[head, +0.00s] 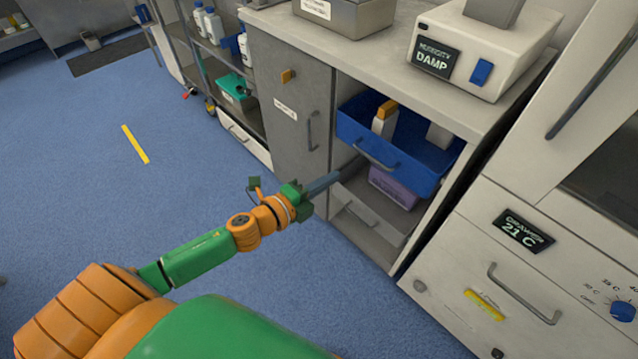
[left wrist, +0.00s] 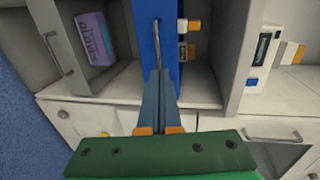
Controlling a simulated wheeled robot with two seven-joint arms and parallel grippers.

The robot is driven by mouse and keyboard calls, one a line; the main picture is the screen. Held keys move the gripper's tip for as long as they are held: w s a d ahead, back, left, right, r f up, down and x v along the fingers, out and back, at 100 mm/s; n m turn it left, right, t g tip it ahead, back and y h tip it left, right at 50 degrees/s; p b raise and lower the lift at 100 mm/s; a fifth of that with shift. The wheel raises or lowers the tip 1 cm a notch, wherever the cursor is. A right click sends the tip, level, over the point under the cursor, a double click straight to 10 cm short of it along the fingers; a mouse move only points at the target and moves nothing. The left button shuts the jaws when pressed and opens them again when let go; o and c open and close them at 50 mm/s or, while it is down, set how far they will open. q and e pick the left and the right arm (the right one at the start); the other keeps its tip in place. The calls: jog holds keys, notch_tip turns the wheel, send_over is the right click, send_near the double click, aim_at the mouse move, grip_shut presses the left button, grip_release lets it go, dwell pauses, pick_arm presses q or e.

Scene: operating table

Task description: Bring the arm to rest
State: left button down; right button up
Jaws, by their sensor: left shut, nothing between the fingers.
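My left arm, green and orange, reaches in from the lower left of the head view. My left gripper (head: 352,168) has its long grey fingers pressed together and empty. Its tips are close to the metal handle of a blue drawer (head: 400,158); I cannot tell whether they touch it. In the left wrist view my left gripper (left wrist: 159,82) points up at the handle (left wrist: 157,42) on the blue drawer front. My right gripper is not in view.
The blue drawer stands out of the cabinet and holds an orange-capped white bottle (head: 385,120). A purple glove box (head: 393,188) sits below it. A grey cabinet door (head: 285,100) is at left, a white incubator (head: 500,255) at right.

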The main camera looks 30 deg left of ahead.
pick_arm(q)
jog(key=s+a+f+n+g+y, duration=0.2)
jog(key=s+a+f+n, duration=0.1)
jog(key=f, duration=0.4)
jog(key=s+a+f+n+g+y, duration=0.1)
jog(key=s+a+f+n+y, duration=0.2)
jog(key=f, duration=0.4)
jog(key=s+a+f+n+g, duration=0.2)
jog(key=s+f+n, duration=0.2)
jog(key=f, duration=0.2)
jog(key=s+f+n+g+y, duration=0.1)
jog(key=s+f+n+g, duration=0.35)
jog(key=s+f, duration=0.65)
jog(key=s+d+f+n+g, duration=0.2)
jog(key=s+d+f+n, duration=0.1)
jog(key=s, duration=0.5)
jog(key=s+d+f+n+g, duration=0.2)
jog(key=s+d, duration=0.2)
jog(key=s, duration=0.3)
notch_tip(320, 180, up, 12)
jog(key=p, duration=1.2)
jog(key=shift+a+h, duration=0.3)
jog(key=shift+r, duration=0.1)
